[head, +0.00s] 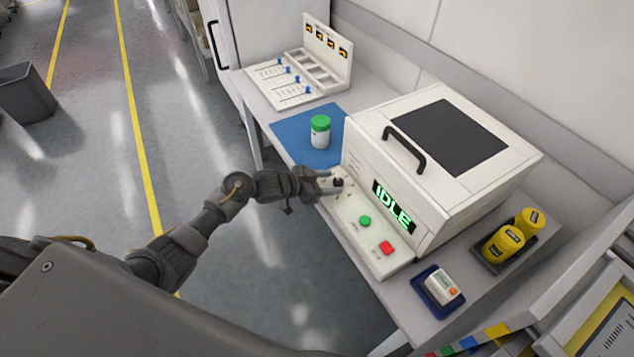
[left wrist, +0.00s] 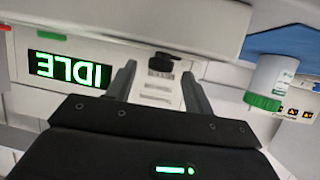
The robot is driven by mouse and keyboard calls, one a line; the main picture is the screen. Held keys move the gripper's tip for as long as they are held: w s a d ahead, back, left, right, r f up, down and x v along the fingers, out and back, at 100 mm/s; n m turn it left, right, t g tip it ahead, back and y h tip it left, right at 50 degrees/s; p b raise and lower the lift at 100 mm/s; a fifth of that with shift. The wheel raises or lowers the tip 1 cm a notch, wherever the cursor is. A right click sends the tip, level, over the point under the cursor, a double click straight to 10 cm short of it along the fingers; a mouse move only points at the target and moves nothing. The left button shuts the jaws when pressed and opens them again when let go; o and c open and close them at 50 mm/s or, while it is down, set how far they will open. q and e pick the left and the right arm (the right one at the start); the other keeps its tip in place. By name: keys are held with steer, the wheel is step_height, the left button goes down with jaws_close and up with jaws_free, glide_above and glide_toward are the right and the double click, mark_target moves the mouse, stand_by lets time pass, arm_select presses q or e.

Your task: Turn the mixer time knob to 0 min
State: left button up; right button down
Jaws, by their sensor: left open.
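The mixer (head: 440,160) is a white box with a dark lid window, a black handle and a display (head: 393,207) reading IDLE in green. The dark time knob (head: 338,183) sits at the left end of its front panel, beside a green button (head: 365,221) and a red button (head: 387,248). My left gripper (head: 332,183) is open at the knob, with a finger on either side. In the left wrist view the knob (left wrist: 161,63) shows between the spread fingertips (left wrist: 160,72), and I cannot tell whether they touch it. The knob's setting is not readable. My right gripper is not in view.
A jar with a green lid (head: 320,131) stands on a blue mat (head: 290,136) left of the mixer. A rack with blue-knobbed sliders (head: 283,85) is behind. Yellow containers (head: 503,243) and a small device in a blue tray (head: 424,285) are at the right.

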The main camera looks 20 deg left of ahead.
arm_select(q)
steer(key=v, duration=1)
steer(key=shift+b, duration=0.45)
